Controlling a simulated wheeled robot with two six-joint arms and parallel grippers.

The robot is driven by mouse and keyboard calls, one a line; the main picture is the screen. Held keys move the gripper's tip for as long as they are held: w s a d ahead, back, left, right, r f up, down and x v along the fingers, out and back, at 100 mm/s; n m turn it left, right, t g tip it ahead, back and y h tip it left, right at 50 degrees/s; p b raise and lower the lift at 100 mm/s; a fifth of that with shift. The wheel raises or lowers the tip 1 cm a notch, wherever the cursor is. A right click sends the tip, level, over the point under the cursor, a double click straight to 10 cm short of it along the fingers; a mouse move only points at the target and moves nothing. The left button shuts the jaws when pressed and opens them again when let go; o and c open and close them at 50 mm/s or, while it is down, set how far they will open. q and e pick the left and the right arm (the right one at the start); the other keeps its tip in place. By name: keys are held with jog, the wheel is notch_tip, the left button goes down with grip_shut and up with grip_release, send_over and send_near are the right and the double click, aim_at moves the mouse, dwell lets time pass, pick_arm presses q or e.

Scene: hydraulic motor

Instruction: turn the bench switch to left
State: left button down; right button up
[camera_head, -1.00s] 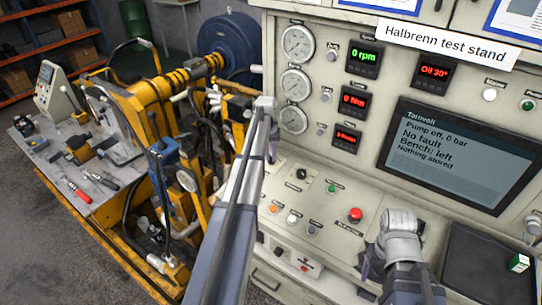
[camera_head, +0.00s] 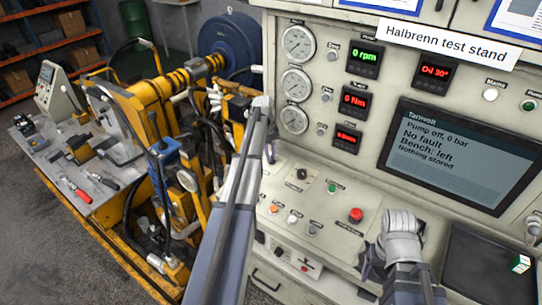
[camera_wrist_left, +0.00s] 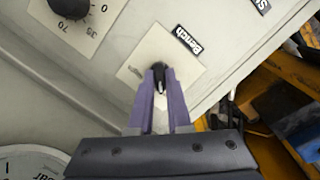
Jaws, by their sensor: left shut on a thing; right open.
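The bench switch (camera_wrist_left: 159,76) is a small black knob on a pale plate (camera_wrist_left: 186,62) under a "Bench" label (camera_wrist_left: 187,39) in the left wrist view. My left gripper (camera_wrist_left: 160,85) is shut on it, with a purple finger on each side. In the head view my left gripper (camera_head: 269,153) is at the panel's left edge, and the arm hides the switch. The screen (camera_head: 452,155) reads "Bench: left", "Pump off, 0 bar" and "No fault". My right gripper (camera_head: 366,266) is open over the lower right of the panel, partly hidden by its own wrist.
Another black knob (camera_wrist_left: 70,4) with a dial scale is near the switch. A red button (camera_head: 355,214) and several small buttons sit on the sloping panel. The yellow machine (camera_head: 150,105) and a tool table (camera_head: 62,165) stand left of the cabinet.

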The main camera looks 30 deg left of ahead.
pick_arm(q)
jog(key=c, duration=0.9)
grip_release()
jog(key=shift+o, duration=0.2)
jog(key=shift+r, duration=0.1)
notch_tip(320, 180, up, 8)
jog(key=p, duration=0.7)
jog(key=shift+s+a+f+p, duration=0.15)
jog(key=shift+a+f+p, duration=0.05)
jog(key=shift+a+p, duration=0.25)
